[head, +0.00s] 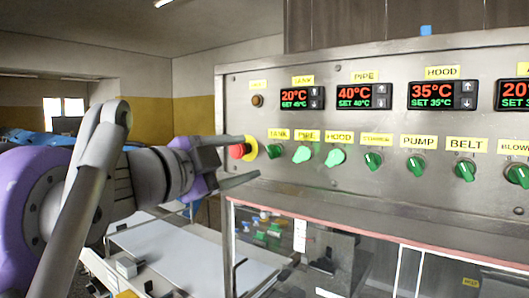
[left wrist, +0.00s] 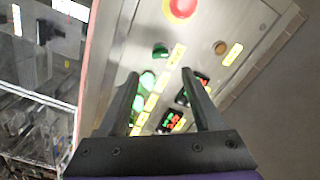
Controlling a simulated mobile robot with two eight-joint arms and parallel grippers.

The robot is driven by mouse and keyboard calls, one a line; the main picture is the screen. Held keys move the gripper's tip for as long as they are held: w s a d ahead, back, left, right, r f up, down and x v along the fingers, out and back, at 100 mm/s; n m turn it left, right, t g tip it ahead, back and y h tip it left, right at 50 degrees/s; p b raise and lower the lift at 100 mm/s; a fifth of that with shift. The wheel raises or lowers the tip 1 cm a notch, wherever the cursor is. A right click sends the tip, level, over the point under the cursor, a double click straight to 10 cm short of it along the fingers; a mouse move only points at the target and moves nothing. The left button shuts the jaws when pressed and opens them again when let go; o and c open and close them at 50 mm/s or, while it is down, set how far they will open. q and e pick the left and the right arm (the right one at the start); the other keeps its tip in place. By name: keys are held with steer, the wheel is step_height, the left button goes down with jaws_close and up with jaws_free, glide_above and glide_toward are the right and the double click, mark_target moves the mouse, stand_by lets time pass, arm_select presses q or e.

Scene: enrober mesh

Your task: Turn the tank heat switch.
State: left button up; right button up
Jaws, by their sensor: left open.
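The tank switch (head: 277,151) is a dark green knob under a yellow TANK label on the steel panel, below a display reading 20°C, SET 45°C. It also shows in the left wrist view (left wrist: 160,51), beyond the fingertips. My left gripper (head: 243,158) is open and empty, in front of the panel's left end, left of the switch in the head view. In the left wrist view its two fingers (left wrist: 160,73) point towards the panel, spread apart. I see no contact with the knob. My right gripper is not in view.
A red emergency button with yellow collar (head: 242,149) sits left of the tank switch, close to my gripper. Brighter green PIPE (head: 302,154) and HOOD (head: 335,157) knobs are on its right, then several darker knobs. A red-edged ledge (head: 390,246) juts out below the panel.

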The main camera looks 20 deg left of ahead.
mark_target(270, 152)
arm_select(q)
steer(key=p+x, duration=0.1)
steer(key=x, duration=0.7)
steer(key=shift+w, duration=0.25)
jaws_close()
